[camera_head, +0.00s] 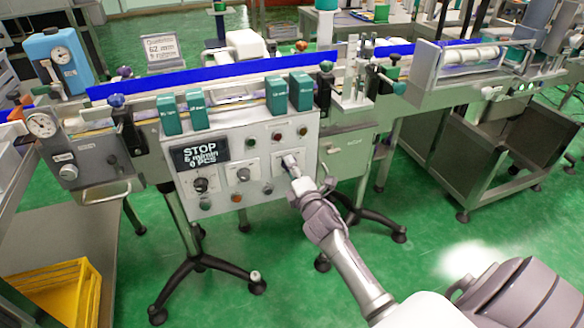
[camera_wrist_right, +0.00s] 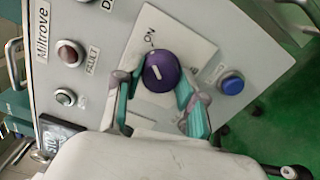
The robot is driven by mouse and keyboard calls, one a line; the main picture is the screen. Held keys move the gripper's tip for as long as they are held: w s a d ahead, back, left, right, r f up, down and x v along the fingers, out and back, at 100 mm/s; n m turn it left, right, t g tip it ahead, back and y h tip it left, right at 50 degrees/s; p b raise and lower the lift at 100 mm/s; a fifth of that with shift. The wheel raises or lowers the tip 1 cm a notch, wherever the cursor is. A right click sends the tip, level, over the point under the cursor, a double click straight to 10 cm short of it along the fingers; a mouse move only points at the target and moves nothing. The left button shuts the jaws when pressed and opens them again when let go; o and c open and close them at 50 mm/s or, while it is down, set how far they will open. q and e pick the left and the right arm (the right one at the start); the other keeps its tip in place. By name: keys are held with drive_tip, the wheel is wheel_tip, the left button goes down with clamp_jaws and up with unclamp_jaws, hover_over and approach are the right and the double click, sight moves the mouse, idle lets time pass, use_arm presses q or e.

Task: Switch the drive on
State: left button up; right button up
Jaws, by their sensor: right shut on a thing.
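The control panel (camera_head: 243,150) hangs at the front of the machine. Its display (camera_head: 199,154) reads STOP. My right gripper (camera_head: 291,165) is at the panel's right part, in front of a pale plate. In the right wrist view, a round purple knob (camera_wrist_right: 162,72) with a short white mark sits on this plate, with an "ON" label above it. The gripper's two teal-lined fingers (camera_wrist_right: 160,90) are shut on the knob from both sides. The gripper hides the knob in the head view. My left gripper is not in view.
A blue button (camera_wrist_right: 231,83) is right of the knob, and a red FAULT lamp (camera_wrist_right: 70,53) is left. Another selector (camera_head: 243,175) and a black knob (camera_head: 200,185) are on the panel. A yellow crate (camera_head: 60,290) stands lower left.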

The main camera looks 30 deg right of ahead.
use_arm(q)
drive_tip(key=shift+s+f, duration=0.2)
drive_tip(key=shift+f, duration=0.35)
use_arm(e)
drive_tip(key=shift+m, duration=0.6)
drive_tip(key=shift+f, duration=0.1)
drive_tip(key=o, duration=1.1)
drive_tip(key=shift+o, duration=0.2)
drive_tip(key=v, duration=1.2)
